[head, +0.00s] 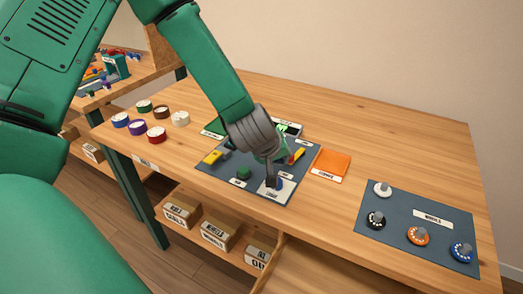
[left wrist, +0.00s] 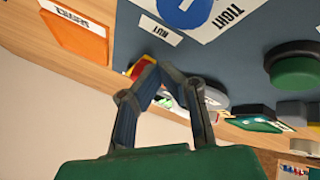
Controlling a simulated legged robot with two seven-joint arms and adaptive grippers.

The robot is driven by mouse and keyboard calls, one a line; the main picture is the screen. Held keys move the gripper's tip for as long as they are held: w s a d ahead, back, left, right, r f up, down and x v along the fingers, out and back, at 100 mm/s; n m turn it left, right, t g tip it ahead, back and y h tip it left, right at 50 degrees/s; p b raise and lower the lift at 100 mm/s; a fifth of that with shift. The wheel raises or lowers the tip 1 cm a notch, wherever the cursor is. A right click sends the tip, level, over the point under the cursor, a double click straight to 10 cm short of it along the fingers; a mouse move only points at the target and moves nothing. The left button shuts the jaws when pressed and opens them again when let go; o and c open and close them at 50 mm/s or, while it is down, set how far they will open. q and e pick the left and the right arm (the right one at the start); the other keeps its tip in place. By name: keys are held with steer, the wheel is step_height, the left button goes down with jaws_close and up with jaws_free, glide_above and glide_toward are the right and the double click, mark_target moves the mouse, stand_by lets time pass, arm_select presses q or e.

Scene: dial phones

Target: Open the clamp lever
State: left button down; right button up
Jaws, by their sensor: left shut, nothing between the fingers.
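My left gripper (head: 272,183) reaches down over the dark board (head: 222,177). Its fingers are shut and empty, and in the left wrist view they meet at a point (left wrist: 152,72). A yellow part (head: 299,154) stands right of the gripper; a red and yellow part (left wrist: 139,66) shows partly behind the fingers in the wrist view. Another yellow part (head: 212,157) is on the board's left. I cannot tell which is the clamp lever. My right gripper is not in view.
A green knob (head: 243,173) is on the board. An orange square (head: 331,162) lies to its right, and a second board (head: 400,215) with several dials is further right. Several coloured round items (head: 157,134) stand left. The table's back right is clear.

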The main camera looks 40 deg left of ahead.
arm_select(q)
steer(key=d+n, duration=0.1)
steer(key=d+n+y+p, duration=0.1)
steer(key=d+p, duration=0.1)
steer(key=shift+w+r+n+y, duration=0.1)
steer(key=shift+r+n+y, duration=0.15)
steer(key=shift+n+y, duration=0.15)
steer(key=shift+w+d+n+g+y+p, duration=0.15)
steer(key=shift+d+n+g+y+p, duration=0.25)
steer(key=shift+n+p, duration=0.4)
steer(key=shift+f, duration=0.1)
steer(key=shift+a+f, duration=0.1)
steer(key=shift+f, duration=0.05)
steer(key=shift+w+a, duration=0.15)
steer(key=shift+a, duration=0.05)
steer(key=shift+w+a+p, duration=0.25)
steer(key=shift+a+p, duration=0.1)
steer(key=shift+a, duration=0.05)
steer(key=shift+s+a, duration=0.1)
